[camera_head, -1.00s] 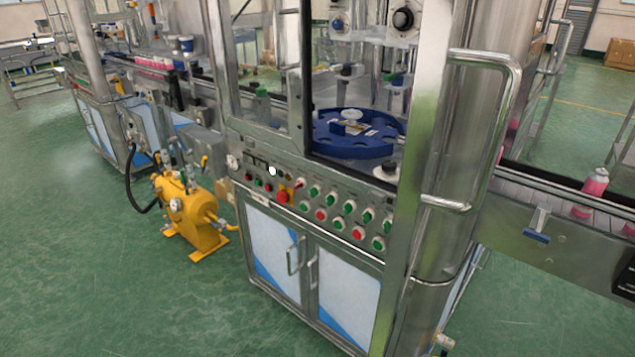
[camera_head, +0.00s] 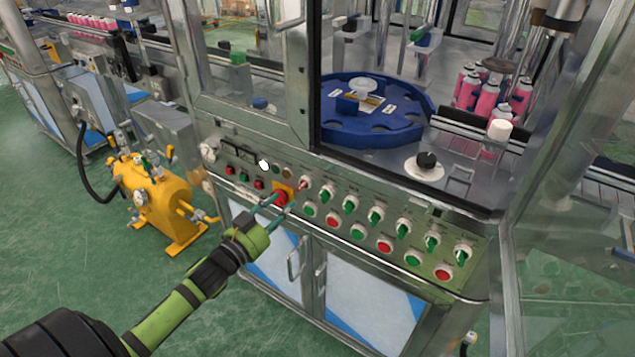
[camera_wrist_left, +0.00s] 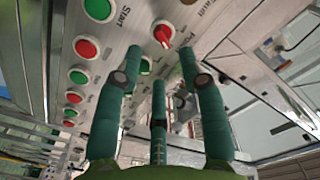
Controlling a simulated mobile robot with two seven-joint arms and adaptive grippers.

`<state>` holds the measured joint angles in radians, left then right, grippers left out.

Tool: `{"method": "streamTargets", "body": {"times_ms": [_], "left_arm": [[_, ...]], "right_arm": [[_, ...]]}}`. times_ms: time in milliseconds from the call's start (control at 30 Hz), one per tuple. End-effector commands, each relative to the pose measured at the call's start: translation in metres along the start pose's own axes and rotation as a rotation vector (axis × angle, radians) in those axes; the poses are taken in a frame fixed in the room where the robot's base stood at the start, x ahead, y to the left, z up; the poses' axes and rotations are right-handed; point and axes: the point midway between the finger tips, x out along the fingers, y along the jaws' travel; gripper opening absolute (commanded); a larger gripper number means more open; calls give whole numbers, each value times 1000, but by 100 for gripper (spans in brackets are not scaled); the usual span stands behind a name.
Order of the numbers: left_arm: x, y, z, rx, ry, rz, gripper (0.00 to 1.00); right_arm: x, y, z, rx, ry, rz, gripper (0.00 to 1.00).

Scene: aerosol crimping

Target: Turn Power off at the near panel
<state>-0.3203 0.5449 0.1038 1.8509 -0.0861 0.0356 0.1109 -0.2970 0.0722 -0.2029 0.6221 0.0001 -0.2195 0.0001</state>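The near panel (camera_head: 230,158) is a sloped metal strip on the front of the machine. The red Power knob (camera_head: 303,184) sits in its upper row, left of the green knobs. It also shows in the left wrist view as a red knob on a white round base (camera_wrist_left: 163,34), beside the printed word "Power". My left gripper (camera_head: 277,209) is in front of the panel, lower left of the knob. In the left wrist view its teal fingers (camera_wrist_left: 158,95) are spread, with nothing held, and the knob lies beyond the tips, apart from them. My right gripper is not in view.
A red emergency button (camera_head: 281,196) on a yellow base sits just left of the Power knob, partly behind my fingers. Green switches (camera_head: 375,215) and red buttons (camera_head: 385,246) fill the panel to the right. A yellow pump (camera_head: 158,205) stands on the floor at left.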

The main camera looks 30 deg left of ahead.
Motion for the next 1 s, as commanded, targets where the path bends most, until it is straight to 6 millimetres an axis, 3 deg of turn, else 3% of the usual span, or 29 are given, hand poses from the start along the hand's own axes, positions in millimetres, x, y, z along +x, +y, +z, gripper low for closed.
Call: {"method": "streamTargets", "body": {"times_ms": [500, 867, 1000], "left_arm": [[63, -1, -1, -1, 0, -1, 40], [68, 0, 0, -1, -1, 0, 40], [68, 0, 0, -1, -1, 0, 0]], "right_arm": [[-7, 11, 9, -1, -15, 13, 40], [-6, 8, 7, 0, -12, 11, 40], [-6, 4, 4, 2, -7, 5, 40]]}}
